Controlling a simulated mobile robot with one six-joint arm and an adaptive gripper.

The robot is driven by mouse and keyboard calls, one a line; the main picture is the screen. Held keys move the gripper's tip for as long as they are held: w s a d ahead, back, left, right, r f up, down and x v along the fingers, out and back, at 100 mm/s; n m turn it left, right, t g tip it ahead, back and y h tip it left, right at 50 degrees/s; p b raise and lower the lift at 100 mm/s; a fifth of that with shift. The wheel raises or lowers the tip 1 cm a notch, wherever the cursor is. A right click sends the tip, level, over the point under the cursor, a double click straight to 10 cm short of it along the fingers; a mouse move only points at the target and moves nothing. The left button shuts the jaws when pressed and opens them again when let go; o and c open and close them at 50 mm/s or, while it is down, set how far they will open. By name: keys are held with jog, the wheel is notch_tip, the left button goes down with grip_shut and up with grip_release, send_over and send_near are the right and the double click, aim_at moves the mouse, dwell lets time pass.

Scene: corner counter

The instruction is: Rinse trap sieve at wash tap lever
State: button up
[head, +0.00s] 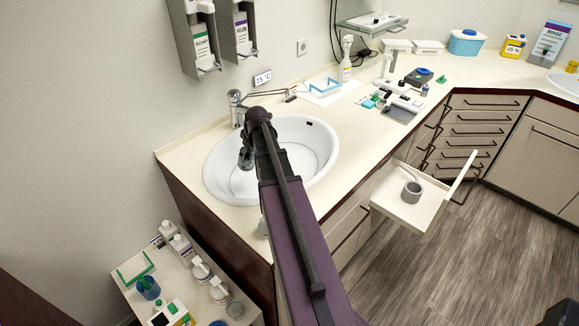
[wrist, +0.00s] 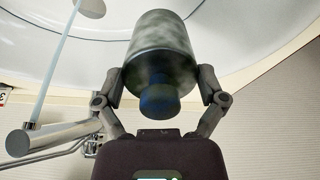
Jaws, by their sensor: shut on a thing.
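The trap sieve (wrist: 162,50), a mottled grey-green cylinder with a dark blue knob, is held between the fingers of my gripper (wrist: 160,88) in the wrist view. The wash tap (wrist: 48,138) is at the left there, and a thin pale water stream runs from it towards the basin, left of the sieve and apart from it in this picture. In the head view my gripper (head: 247,155) is over the left part of the white basin (head: 318,150). The chrome wash tap (head: 236,108) stands behind it at the rim. My arm hides part of the basin.
A soap dispenser (head: 202,48) and a rub dispenser (head: 242,38) hang on the wall above the tap. An open drawer (head: 392,200) with a grey cup (head: 412,191) juts out at the right. A low side table (head: 200,300) with bottles stands at lower left.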

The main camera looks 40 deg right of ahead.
jog(key=s+d+f+m+t+h+b, duration=0.1)
jog(key=s+d+f+m+h+b, duration=0.1)
jog(key=s+d, duration=0.7)
jog(key=shift+s+d+f+m+t+b, duration=0.35)
jog(key=shift+d+f+m+b, duration=0.2)
jog(key=shift+f+m+b, duration=0.35)
jog(key=shift+w+r, duration=0.1)
jog(key=w+d+f+b, duration=0.1)
jog(key=w+d, duration=0.1)
jog(key=w, duration=0.4)
jog(key=w+d+f+b, duration=0.1)
jog(key=w+d+b, duration=0.1)
jog(key=w, duration=0.5)
jog(key=shift+f, duration=0.4)
jog(key=shift+w+d, duration=0.1)
jog(key=shift+s+d, duration=0.2)
jog(key=shift+d, duration=0.4)
dwell(0.4)
jog(key=shift+s, duration=0.1)
dwell(0.4)
jog(key=s+a, duration=0.2)
jog(key=s, duration=0.5)
jog(key=shift+s+a, duration=0.25)
dwell(0.7)
dwell(1.1)
